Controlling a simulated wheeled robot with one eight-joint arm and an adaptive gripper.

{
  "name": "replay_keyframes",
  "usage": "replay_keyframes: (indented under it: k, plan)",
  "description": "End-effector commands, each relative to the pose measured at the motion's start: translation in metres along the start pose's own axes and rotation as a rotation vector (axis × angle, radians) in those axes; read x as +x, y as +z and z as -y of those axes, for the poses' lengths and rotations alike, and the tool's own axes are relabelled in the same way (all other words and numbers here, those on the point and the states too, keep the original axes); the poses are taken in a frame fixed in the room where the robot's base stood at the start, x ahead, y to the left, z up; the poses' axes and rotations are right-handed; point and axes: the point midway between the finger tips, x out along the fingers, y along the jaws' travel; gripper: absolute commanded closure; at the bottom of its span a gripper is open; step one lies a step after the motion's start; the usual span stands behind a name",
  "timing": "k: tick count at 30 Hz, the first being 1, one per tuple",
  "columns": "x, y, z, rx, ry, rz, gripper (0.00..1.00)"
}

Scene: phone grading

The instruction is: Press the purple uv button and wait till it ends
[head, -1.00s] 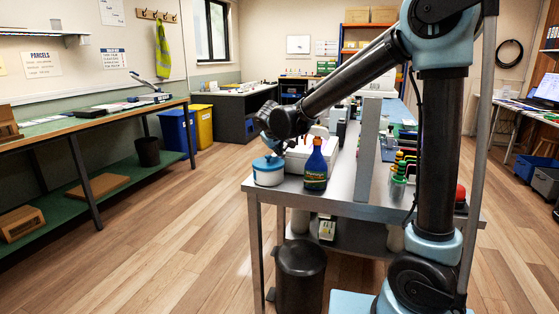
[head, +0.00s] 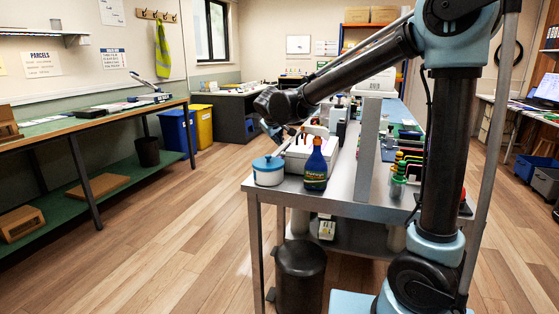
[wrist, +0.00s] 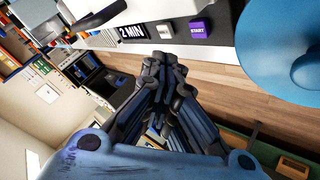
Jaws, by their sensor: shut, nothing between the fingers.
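The purple button (wrist: 198,28), marked START, shows at the top of the wrist view on the front face of a pale device. A pale button (wrist: 165,31) and a dark display reading "2 MIN" (wrist: 130,32) sit beside it. My gripper (wrist: 164,60) is shut and empty. In the wrist view its fingertips appear just below the pale button and left of the purple one, with a gap in the picture. In the head view, a white box (head: 300,158) stands on the metal bench beneath my wrist, but no purple button can be made out there.
The pot's large blue lid also fills the wrist view's upper right (wrist: 290,45). A dark bin (head: 300,278) stands below.

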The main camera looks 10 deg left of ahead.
Motion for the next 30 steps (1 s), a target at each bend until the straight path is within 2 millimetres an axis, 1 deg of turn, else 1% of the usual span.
replay_keyframes:
  k: [3,7,26,29,30]
  plan:
    - [-0.006,-0.004,-0.005,0.0,0.0,0.0,1.0]
    - [-0.01,-0.007,-0.007,0.0,0.0,0.0,1.0]
    - [-0.011,-0.008,-0.008,-0.001,0.001,-0.002,1.0]
    - [-0.013,-0.012,-0.017,-0.007,0.014,-0.025,1.0]
    - [-0.016,-0.016,-0.025,-0.015,0.025,-0.048,1.0]
